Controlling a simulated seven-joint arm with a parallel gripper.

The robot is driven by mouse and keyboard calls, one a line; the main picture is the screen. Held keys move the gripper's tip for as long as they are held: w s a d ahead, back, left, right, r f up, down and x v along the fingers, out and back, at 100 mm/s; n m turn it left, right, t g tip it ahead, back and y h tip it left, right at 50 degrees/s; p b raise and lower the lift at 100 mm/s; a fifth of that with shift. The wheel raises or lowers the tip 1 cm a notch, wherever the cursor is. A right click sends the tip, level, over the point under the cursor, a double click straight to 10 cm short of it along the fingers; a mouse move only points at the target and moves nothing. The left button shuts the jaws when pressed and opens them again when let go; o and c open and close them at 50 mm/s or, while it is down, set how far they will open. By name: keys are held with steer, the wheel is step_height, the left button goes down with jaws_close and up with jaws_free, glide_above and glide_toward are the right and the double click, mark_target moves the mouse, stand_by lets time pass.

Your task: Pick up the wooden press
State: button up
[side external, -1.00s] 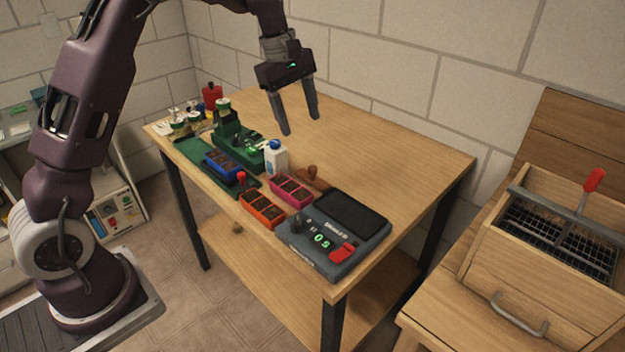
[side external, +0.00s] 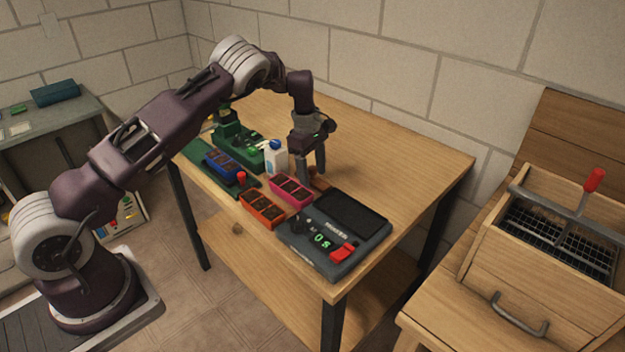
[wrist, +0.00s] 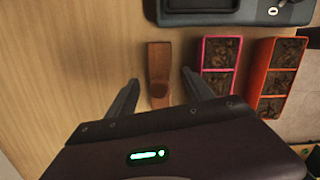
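The wooden press (wrist: 158,68) is a small brown wooden piece lying on the table, seen in the wrist view between my gripper's two fingers. In the side external view only a sliver of the press (side external: 319,184) shows, the rest hidden behind my gripper. My gripper (side external: 312,178) is low over the table, pointing down, beside the pink tray. In the wrist view my gripper (wrist: 160,85) is open, with a gap between each finger and the press. I cannot tell how far above the tabletop the fingertips are.
A pink tray (side external: 291,193) and an orange tray (side external: 262,212) of soil stand close to the press. A dark scale-like device (side external: 345,236) sits to the right, a white bottle with a blue cap (side external: 276,160) to the left. The back right of the table (side external: 400,150) is clear.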

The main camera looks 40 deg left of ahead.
mark_target(312, 167)
jaws_close()
step_height(312, 167, up, 10)
steer(key=shift+r, duration=0.1)
steer(key=c, duration=0.8)
jaws_free()
steer(key=shift+c, duration=0.2)
jaws_close()
